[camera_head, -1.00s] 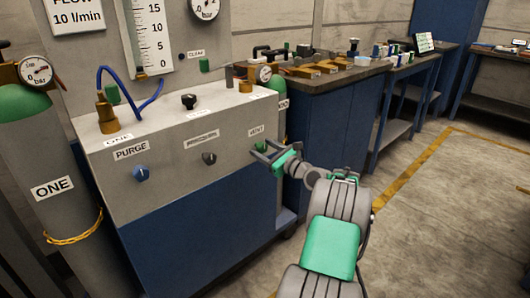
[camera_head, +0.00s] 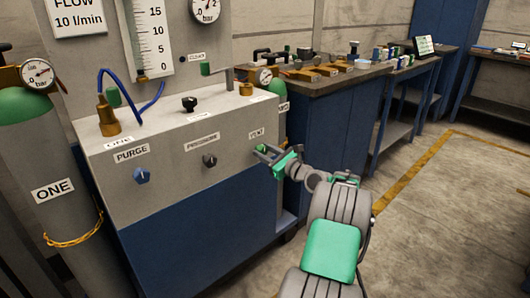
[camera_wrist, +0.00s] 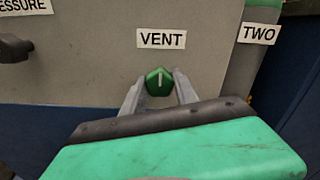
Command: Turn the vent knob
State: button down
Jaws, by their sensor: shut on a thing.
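The green vent knob (camera_wrist: 159,82) is on the front panel below the VENT label (camera_wrist: 162,39), its white mark pointing about straight up in the wrist view. It also shows in the head view (camera_head: 262,148), partly covered by the fingers. My gripper (camera_wrist: 160,88) has one finger on each side of the knob and is shut on it. In the head view my gripper (camera_head: 266,152) reaches the right end of the panel from the right.
Left of it on the panel (camera_head: 180,185) are the dark pressure knob (camera_head: 210,160) and the blue purge knob (camera_head: 141,175). A workbench (camera_head: 335,88) with tools stands behind to the right. Cylinder ONE (camera_head: 50,165) stands at the left. The floor at right is clear.

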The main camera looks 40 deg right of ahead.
jog(key=shift+n, duration=0.4)
jog(key=n+p, duration=0.1)
jog(key=n, duration=0.1)
jog(key=shift+n+p, duration=0.3)
jog(key=n, duration=0.4)
jog(key=shift+n, duration=0.3)
jog(key=n+b, duration=0.1)
jog(key=n, duration=0.3)
jog(key=shift+f+n, duration=0.15)
jog(key=shift+n, duration=0.15)
jog(key=shift+n+b, duration=0.85)
jog(key=shift+n, duration=1.45)
jog(key=c, duration=0.9)
grip_release()
jog(key=shift+c, duration=0.2)
